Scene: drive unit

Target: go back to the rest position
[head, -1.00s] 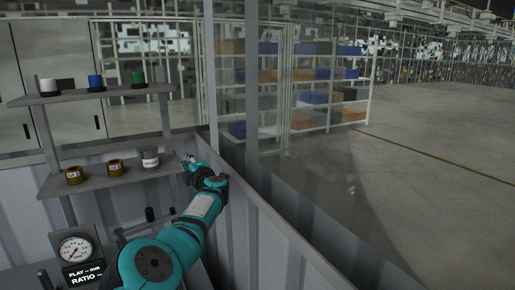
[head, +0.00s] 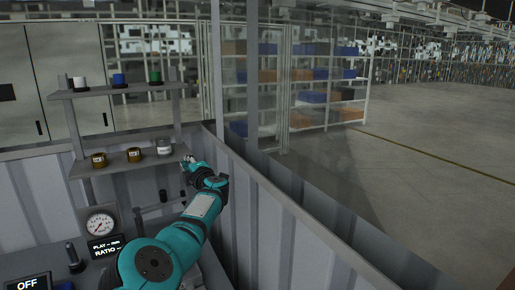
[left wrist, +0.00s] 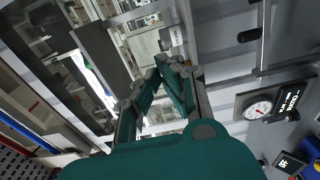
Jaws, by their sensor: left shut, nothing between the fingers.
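My left arm comes in from the bottom of the head view, and its gripper (head: 187,166) is at the far end, beside the right end of the lower shelf. In the left wrist view the gripper's fingers (left wrist: 165,66) come together at the tips, with nothing between them. A grey-white can (head: 163,147) stands on the shelf close to the gripper. Whether the gripper touches the shelf is too small to tell. My right gripper is in neither view.
The lower shelf (head: 113,166) also holds two brass-coloured cans (head: 135,153). The upper shelf (head: 112,90) holds white, blue and green-topped items. A gauge (head: 100,224) and display (head: 105,248) stand lower left. A grey panel wall (head: 270,215) runs along the right; open floor lies beyond.

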